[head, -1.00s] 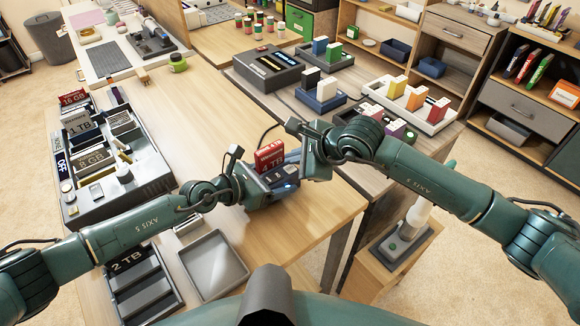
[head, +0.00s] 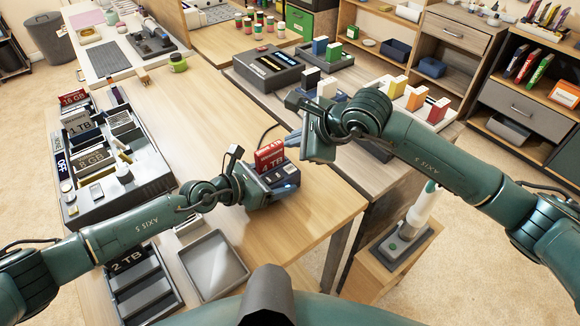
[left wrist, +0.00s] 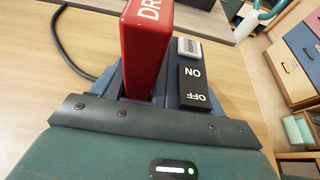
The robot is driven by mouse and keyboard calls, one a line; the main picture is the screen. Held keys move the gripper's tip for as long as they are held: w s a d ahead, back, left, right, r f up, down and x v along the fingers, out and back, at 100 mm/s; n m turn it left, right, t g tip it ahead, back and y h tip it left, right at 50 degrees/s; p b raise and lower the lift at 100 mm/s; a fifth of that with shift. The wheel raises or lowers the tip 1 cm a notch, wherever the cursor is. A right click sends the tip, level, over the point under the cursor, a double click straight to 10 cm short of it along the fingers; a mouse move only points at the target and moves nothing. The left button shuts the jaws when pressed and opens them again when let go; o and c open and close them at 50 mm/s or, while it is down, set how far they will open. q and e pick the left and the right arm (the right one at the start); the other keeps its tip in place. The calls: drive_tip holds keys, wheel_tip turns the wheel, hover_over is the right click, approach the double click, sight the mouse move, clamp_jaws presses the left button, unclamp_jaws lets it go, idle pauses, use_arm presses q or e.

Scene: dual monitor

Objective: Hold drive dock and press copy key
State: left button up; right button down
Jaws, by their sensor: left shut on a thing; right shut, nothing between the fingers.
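The drive dock (head: 286,176) is a blue-grey box near the right edge of the wooden desk, with a red drive (head: 270,155) standing upright in it. The left wrist view shows the red drive (left wrist: 148,45), a black ON/OFF switch (left wrist: 195,86) and a light grey key (left wrist: 189,48) whose lettering I cannot read. My left gripper (head: 268,188) is shut on the dock from the near left side; its fingers hide part of the dock. My right gripper (head: 318,155) is shut and empty, raised to the right of the dock and apart from it.
A grey parts tray (head: 150,170) with labelled drives lies at the left. An empty grey tray (head: 213,264) and a 2 TB rack (head: 140,285) lie at the front. A side counter to the right bears coloured blocks. The desk's middle is clear.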

use_arm(q)
drive_tip(key=o, duration=1.4)
drive_tip(key=shift+c, duration=0.2)
drive_tip(key=shift+a, duration=0.1)
